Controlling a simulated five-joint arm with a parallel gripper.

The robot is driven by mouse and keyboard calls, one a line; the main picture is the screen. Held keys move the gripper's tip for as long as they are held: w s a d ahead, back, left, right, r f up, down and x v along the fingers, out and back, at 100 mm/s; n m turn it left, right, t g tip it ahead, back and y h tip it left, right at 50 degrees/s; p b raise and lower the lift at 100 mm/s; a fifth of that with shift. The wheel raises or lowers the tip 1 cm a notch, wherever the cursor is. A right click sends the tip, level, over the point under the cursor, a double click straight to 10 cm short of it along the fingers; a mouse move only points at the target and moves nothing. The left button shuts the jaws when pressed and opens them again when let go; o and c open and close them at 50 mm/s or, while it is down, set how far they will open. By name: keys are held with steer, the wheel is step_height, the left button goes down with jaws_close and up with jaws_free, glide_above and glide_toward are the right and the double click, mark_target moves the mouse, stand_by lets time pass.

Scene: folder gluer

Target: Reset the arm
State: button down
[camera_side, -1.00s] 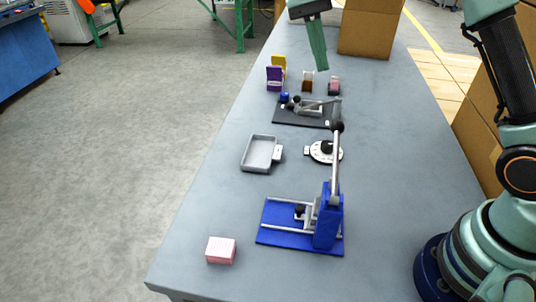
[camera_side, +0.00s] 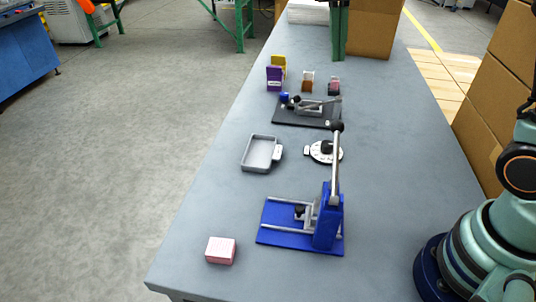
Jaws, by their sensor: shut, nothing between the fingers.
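On the grey table (camera_side: 215,210) stand a blue lever press (camera_side: 326,222), a pink box (camera_side: 221,250), a grey tray (camera_side: 259,153), a round white dial (camera_side: 320,152), a black-based fixture (camera_side: 300,112) and several small boxes, including a purple one (camera_side: 274,78). A cardboard box (camera_side: 372,30) stands behind.

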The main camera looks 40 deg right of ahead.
steer(key=s+d+f+n+t, duration=0.2)
steer(key=s+f+n+t, duration=0.3)
steer(key=s, duration=0.5)
steer(key=shift+s+n+t, duration=0.25)
steer(key=shift+n+t, duration=0.15)
steer(key=shift+t, duration=0.8)
